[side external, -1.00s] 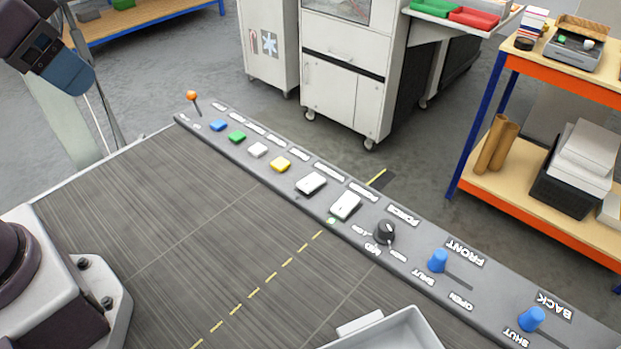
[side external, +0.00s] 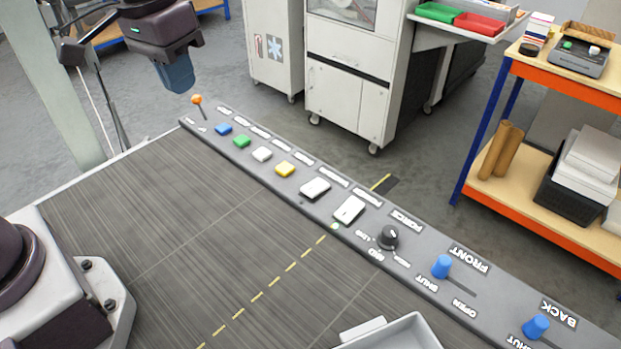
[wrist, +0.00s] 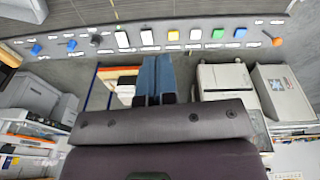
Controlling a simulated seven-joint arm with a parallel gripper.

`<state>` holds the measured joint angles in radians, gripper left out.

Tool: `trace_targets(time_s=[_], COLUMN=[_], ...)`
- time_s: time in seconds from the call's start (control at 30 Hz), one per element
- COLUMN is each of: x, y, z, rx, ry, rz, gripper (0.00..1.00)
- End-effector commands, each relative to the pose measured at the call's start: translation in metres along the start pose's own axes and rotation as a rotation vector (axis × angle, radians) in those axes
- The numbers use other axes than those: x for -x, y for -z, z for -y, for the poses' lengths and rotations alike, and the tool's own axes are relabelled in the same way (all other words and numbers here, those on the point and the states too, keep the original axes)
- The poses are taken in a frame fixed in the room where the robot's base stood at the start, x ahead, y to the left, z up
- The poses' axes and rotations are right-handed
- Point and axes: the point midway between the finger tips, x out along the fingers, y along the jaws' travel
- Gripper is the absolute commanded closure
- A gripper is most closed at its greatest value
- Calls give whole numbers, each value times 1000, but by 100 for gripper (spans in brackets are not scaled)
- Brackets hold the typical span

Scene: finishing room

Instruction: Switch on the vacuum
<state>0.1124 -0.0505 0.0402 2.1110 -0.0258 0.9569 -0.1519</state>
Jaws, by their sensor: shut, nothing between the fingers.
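The grey control panel (side external: 330,215) runs along the table's far edge. It has an orange-tipped lever (side external: 197,100), blue (side external: 224,129), green (side external: 242,141), white (side external: 262,154) and yellow (side external: 285,169) buttons, two white rocker switches (side external: 315,188) (side external: 349,209), a black knob (side external: 388,237) and blue sliders (side external: 441,266) (side external: 537,326). The small labels are too blurred to tell which control is the vacuum. My gripper (side external: 181,82) has shut blue fingers and hangs above and behind the lever end, apart from the panel. In the wrist view its fingers (wrist: 154,80) appear below the yellow button and rockers.
White cabinets (side external: 345,100) stand beyond the panel. An orange-edged shelf unit (side external: 570,80) is at the right, with cardboard tubes (side external: 502,150). A grey tray (side external: 400,333) lies at the front. The dark table top (side external: 190,230) is mostly clear.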

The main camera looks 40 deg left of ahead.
Motion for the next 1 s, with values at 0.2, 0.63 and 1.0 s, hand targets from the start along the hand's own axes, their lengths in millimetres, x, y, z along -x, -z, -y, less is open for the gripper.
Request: trace_targets(time_s=[0.2, 0.63, 1.0], x=[-42, -154, -163], y=[54, 136, 180], z=[-19, -59, -82], rx=[192, 755, 1367], ry=[29, 171, 227], rz=[110, 236, 181], gripper=[100, 100, 100])
